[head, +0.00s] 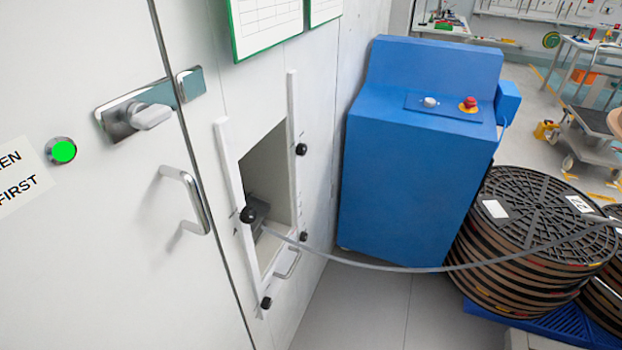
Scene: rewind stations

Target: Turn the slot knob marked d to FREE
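Several small black knobs sit on the white strips at the sides of a recessed opening (262,175) in the pale wall. One knob (301,149) is at the upper right, one (247,215) at the left, one (303,236) at the lower right and one (266,302) at the lower left. Tiny marks near them are too small to read, so I cannot tell which is d or how any is set. A grey strap (385,268) runs from the opening near the left knob across to the right. My gripper is not in view.
A blue cabinet (415,170) with a red button (468,103) stands right of the opening. Black reels (540,215) are stacked on a blue pallet (570,325). Grey floor (380,310) shows between.

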